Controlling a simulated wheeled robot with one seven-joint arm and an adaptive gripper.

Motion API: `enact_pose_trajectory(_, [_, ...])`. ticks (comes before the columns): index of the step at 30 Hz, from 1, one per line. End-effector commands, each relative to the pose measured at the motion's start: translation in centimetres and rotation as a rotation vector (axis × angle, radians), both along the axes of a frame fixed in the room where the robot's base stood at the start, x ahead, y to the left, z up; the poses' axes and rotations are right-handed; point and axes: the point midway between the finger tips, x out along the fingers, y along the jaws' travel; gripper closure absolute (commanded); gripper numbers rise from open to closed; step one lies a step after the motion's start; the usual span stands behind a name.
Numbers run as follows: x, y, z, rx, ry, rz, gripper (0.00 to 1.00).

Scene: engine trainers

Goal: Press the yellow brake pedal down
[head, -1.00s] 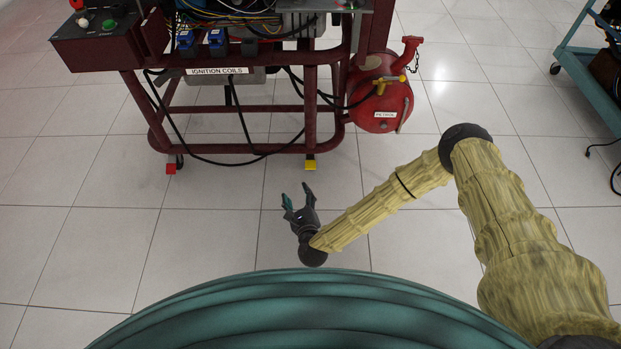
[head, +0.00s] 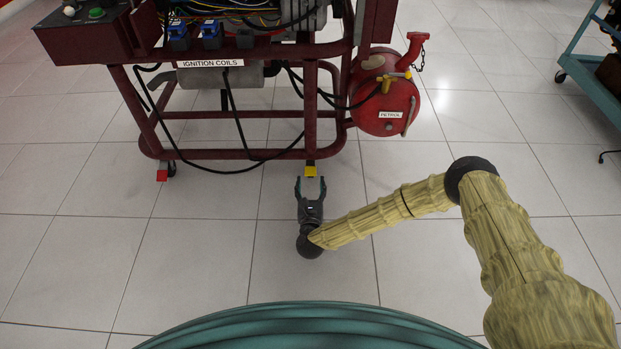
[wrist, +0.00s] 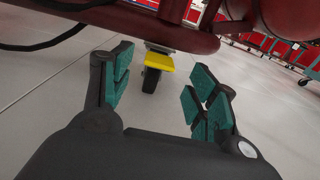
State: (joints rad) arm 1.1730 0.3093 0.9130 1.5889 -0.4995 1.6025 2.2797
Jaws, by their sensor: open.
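The yellow brake pedal (head: 311,170) sits on a caster at the bottom of the dark red engine stand (head: 235,154). In the wrist view the yellow pedal (wrist: 160,62) sticks out above a black wheel (wrist: 151,80), under the red frame tube. My gripper (head: 311,185) is open and empty, low in front of the pedal and pointing at it. In the wrist view the pedal shows beyond and between the open fingers of my gripper (wrist: 158,95). A small gap seems to lie between fingertips and pedal; I cannot tell its exact size.
A red pedal (head: 162,175) is on another caster to the left. A red petrol tank (head: 386,105) hangs at the stand's right side. Black cables (head: 240,130) loop low under the frame. A teal cart (head: 590,80) stands at the right. The tiled floor in front is clear.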

Motion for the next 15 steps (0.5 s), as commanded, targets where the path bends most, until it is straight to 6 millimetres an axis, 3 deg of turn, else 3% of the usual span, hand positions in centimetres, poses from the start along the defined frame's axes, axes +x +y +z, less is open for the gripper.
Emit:
enact_pose_trajectory(6, [3.2,0.0,-0.3,-0.001,-0.001,0.000,0.41])
enact_pose_trajectory(15, [5.0,0.0,-0.1,0.000,0.001,0.000,0.41])
